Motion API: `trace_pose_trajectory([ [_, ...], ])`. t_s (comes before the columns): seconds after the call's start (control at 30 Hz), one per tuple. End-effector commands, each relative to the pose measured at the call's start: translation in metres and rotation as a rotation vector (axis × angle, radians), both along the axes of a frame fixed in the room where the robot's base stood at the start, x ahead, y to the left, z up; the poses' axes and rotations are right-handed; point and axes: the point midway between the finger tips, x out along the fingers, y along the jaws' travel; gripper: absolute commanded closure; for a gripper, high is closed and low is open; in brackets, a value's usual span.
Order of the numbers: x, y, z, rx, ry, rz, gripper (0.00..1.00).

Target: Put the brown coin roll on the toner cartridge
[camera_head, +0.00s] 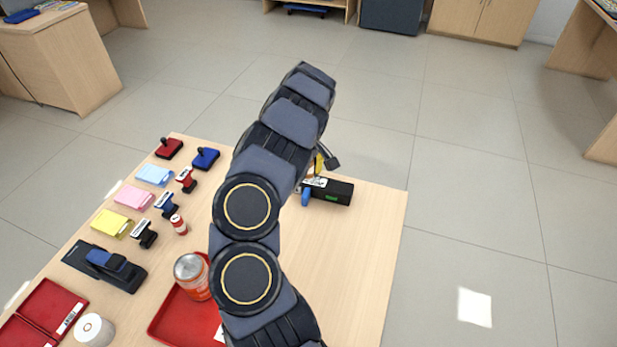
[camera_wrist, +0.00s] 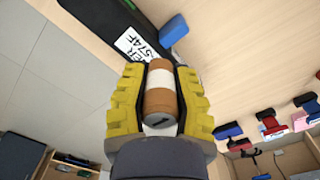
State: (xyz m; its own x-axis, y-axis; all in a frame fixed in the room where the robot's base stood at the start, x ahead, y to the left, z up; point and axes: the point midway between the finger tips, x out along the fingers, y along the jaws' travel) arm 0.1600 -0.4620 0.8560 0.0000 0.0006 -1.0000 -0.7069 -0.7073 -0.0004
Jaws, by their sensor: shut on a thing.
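The brown coin roll (camera_wrist: 160,102), with a white band around it, is clamped between the yellow fingers of my gripper (camera_wrist: 160,88) in the wrist view. The toner cartridge (camera_wrist: 97,22) is a long black box with a white label and a blue part (camera_wrist: 174,29); it lies just beyond the roll, at the upper left. In the head view the cartridge (camera_head: 338,195) lies near the table's right side, and my gripper (camera_head: 319,163) is at its far side, mostly hidden by my arm. Contact between roll and cartridge cannot be told.
The table (camera_head: 374,250) is clear in front of the cartridge.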

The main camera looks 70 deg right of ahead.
Motion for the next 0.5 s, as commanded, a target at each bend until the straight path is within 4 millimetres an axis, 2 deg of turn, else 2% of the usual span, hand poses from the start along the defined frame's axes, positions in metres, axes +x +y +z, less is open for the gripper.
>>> trace_pose_trajectory([
  [0.1, 0.001, -0.006, -0.008, -0.002, 0.005, 0.002, 1.00],
  [0.3, 0.001, -0.005, -0.035, 0.000, 0.003, 0.002, 1.00],
  [0.5, 0.002, -0.006, -0.037, -0.002, 0.001, 0.002, 1.00],
])
